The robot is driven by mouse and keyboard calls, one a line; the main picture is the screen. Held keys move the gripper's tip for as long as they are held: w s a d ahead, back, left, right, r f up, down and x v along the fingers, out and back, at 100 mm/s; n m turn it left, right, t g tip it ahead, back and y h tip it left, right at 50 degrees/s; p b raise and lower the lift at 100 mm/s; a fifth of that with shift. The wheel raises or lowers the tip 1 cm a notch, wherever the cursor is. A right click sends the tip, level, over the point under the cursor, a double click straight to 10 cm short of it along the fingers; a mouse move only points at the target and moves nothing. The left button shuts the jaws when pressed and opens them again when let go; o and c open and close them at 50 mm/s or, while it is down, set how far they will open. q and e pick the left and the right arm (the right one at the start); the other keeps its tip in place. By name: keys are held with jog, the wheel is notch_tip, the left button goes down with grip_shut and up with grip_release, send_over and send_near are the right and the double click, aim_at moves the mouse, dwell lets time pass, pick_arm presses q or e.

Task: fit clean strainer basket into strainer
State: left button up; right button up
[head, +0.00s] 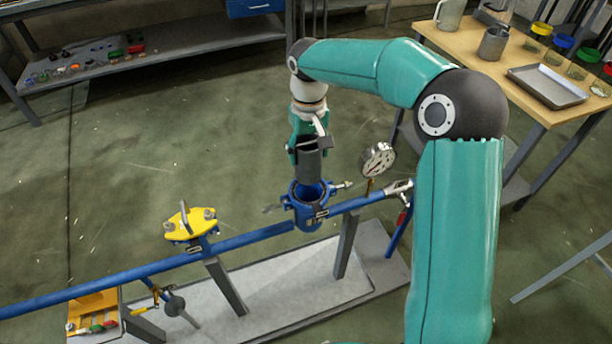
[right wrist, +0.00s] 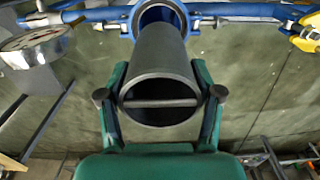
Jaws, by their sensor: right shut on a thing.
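My right gripper (head: 309,145) is shut on the dark grey cylindrical strainer basket (head: 308,166), which hangs upright just above the blue strainer (head: 312,217). The strainer body is open at the top, and the basket's lower end is at or very near its mouth; I cannot tell whether it has entered. In the right wrist view the gripper fingers (right wrist: 160,97) are on both sides of the basket (right wrist: 160,60), whose open top with a crossbar faces the camera. The strainer's blue rim (right wrist: 160,10) shows beyond it. My left gripper is not in view.
A pressure gauge (head: 377,160) stands on the blue pipe (head: 255,238) right of the strainer. A yellow cover (head: 190,224) sits on the pipe to the left. Swing bolts stick out beside the strainer mouth. A wooden table (head: 458,48) with a metal tray (head: 547,87) is at the right.

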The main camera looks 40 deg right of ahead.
aim_at(309, 143)
notch_tip(309, 143, down, 7)
jog(key=shift+f, duration=0.2)
jog(key=o, duration=1.2)
jog(key=shift+o, duration=0.2)
jog(key=shift+r, duration=0.15)
notch_tip(309, 143, up, 12)
jog(key=shift+f+p, duration=0.1)
jog(key=shift+p, duration=0.25)
